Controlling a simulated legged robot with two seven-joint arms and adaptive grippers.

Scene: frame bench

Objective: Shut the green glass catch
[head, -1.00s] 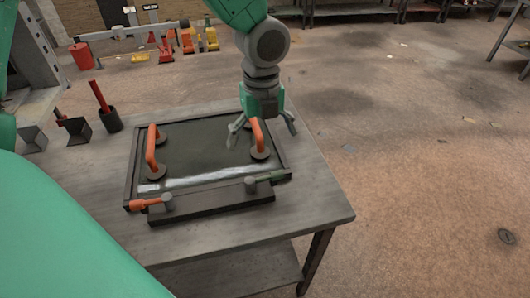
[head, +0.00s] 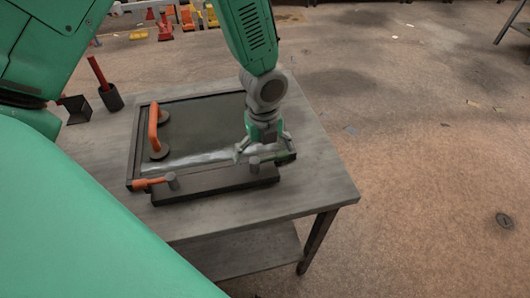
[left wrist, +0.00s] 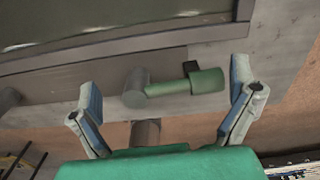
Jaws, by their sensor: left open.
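The green glass catch (left wrist: 185,84) lies in the left wrist view with its handle pointing right from a grey round pivot (left wrist: 135,88), roughly along the frame's edge. In the head view its pivot (head: 254,164) stands at the front right of the glass frame (head: 132,150), and its handle is mostly hidden behind my gripper. My left gripper (head: 264,148) is open over the catch. In the left wrist view its fingers (left wrist: 165,76) stand apart on either side of the catch, with nothing held. My right gripper is not seen.
An orange catch (head: 150,182) sits at the frame's front left. An orange handle (head: 153,128) rises from the glass pane (head: 205,125). A dark cup with a red stick (head: 110,96) stands behind left on the bench (head: 320,180). The bench's right side is bare.

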